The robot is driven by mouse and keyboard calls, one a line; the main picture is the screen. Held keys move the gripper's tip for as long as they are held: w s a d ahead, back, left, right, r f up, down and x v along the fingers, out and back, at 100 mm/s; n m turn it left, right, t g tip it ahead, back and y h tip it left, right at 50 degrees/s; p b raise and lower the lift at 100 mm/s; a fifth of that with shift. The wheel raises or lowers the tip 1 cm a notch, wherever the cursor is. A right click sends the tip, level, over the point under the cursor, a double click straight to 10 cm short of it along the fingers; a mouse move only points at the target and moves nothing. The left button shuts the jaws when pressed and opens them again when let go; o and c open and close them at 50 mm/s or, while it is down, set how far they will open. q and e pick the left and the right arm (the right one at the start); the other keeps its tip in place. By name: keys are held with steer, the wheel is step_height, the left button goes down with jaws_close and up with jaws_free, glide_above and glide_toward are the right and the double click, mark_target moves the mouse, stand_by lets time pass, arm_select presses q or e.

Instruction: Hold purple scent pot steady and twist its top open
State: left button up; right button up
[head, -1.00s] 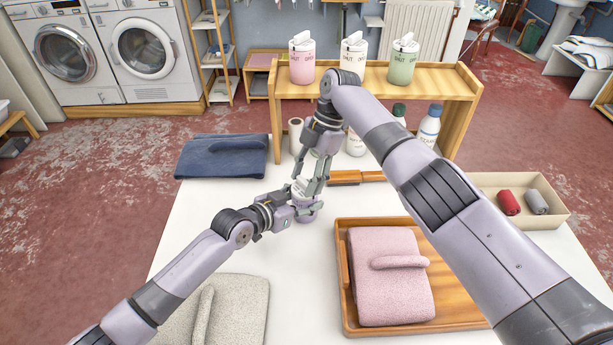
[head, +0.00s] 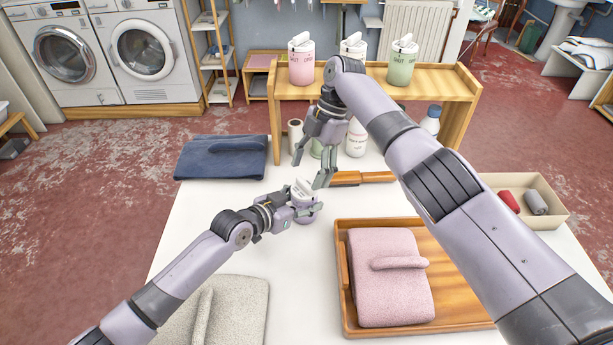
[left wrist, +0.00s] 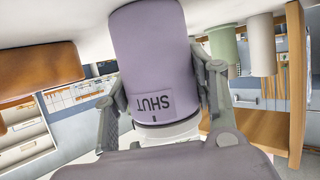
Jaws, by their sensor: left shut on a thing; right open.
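The purple scent pot (head: 306,217) stands upright on the white table, with its pale top (head: 303,189) on it. My left gripper (head: 307,206) is shut around the pot's body from the left. In the left wrist view the purple pot (left wrist: 150,52) appears upside down between the two fingers, with the word SHUT readable and a strip of the pale top (left wrist: 165,134) below it. My right gripper (head: 310,169) is open and empty, above and just behind the top, with its fingers spread apart. The top's exact turn is too small to tell.
A wooden tray (head: 452,262) holds a folded pink cloth (head: 388,290). A folded blue cloth (head: 222,158) lies at the back left. Bottles (head: 356,138) stand under the wooden shelf (head: 345,84).

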steer(key=shift+v, duration=2.35)
arm_select(q)
steer(key=o, duration=1.4)
steer(key=shift+c, duration=0.2)
